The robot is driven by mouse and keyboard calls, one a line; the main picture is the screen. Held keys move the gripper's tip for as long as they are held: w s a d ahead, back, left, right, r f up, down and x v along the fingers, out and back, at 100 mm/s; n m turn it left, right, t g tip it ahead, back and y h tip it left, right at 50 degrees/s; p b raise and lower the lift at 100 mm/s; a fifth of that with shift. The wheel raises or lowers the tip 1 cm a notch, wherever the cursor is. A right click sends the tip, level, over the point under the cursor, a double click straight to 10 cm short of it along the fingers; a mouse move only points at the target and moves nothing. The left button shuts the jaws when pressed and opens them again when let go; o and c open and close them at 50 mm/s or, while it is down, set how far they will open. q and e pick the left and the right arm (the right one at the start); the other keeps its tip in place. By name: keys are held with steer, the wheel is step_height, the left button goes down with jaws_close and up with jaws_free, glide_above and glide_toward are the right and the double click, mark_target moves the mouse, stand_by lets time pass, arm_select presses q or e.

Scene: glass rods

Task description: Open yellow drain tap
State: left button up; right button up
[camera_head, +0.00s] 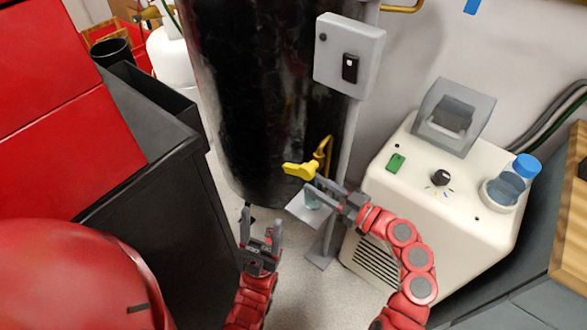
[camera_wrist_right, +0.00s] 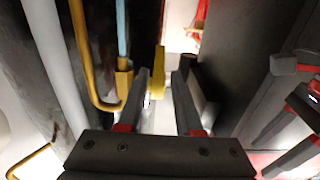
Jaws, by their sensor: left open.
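The yellow drain tap (camera_head: 300,170) is a small lever on a brass pipe (camera_head: 326,148) at the lower right side of the black tank. My right gripper (camera_head: 322,185) is open beside the tap, its fingers pointing at it. In the right wrist view the yellow lever (camera_wrist_right: 159,62) shows beyond the gap between the right fingertips (camera_wrist_right: 166,75), nearer the left finger; I cannot tell whether they touch. My left gripper (camera_head: 261,217) is open and empty, pointing up, below and left of the tap.
The black tank (camera_head: 250,90) stands behind the tap, with a grey control box (camera_head: 349,55) above. A cream machine (camera_head: 440,185) with a blue-capped bottle (camera_head: 511,181) stands right. A dark cabinet (camera_head: 175,215) is left.

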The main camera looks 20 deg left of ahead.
mark_target(293, 170)
steer(key=x, duration=0.8)
steer(key=shift+a, duration=0.1)
jaws_close()
steer(key=shift+f, duration=0.1)
stand_by(1.0)
